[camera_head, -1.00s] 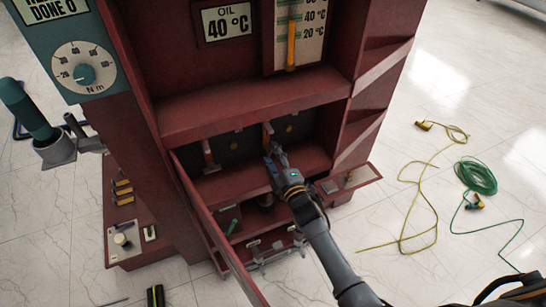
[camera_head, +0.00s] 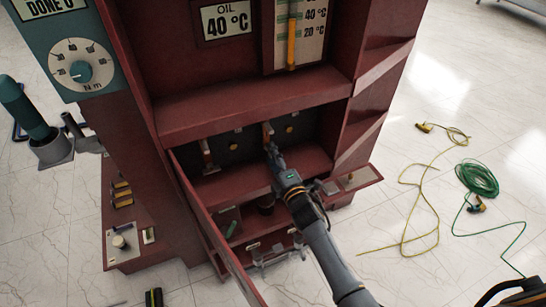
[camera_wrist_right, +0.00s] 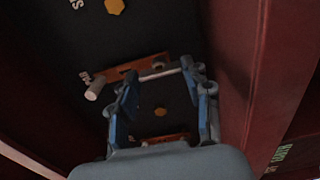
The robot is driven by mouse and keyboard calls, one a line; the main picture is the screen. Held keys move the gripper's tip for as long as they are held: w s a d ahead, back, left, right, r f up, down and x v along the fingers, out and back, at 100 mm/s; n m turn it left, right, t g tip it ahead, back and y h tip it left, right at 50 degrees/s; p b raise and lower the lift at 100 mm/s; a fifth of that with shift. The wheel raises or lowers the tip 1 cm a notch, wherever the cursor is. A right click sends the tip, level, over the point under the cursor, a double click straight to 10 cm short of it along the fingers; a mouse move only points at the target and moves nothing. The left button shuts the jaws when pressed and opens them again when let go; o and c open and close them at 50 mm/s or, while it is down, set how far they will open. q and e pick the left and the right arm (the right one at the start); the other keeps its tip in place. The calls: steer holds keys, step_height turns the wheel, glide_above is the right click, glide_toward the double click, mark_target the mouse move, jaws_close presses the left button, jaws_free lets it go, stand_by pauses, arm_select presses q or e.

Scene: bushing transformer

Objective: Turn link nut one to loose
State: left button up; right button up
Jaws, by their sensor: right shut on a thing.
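An upright copper-coloured link (camera_head: 267,132) is on the dark back panel of the red cabinet's lower bay. A similar link (camera_head: 207,155) is to its left. My right gripper (camera_head: 271,149) is at the lower end of the right link. In the right wrist view its blue-padded fingers (camera_wrist_right: 158,72) stand around the end of a copper bar (camera_wrist_right: 124,75). They are shut on a small part there, apparently the link nut, mostly hidden between the tips. A pale peg (camera_wrist_right: 95,90) sticks out beside them. My left gripper is out of view.
An open red door (camera_head: 215,222) stands left of my right arm. A red shelf edge (camera_head: 255,105) is above the gripper. A torque dial (camera_head: 81,68) is at upper left. Yellow (camera_head: 430,190) and green cables (camera_head: 478,178) lie on the floor at right.

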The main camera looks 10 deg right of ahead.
steer(key=o, duration=1.2)
steer(key=shift+c, duration=0.2)
steer(key=shift+s, duration=0.15)
steer(key=s+d, duration=0.2)
steer(key=s, duration=0.9)
steer(key=shift+s, duration=0.3)
steer(key=shift+d+f, duration=0.1)
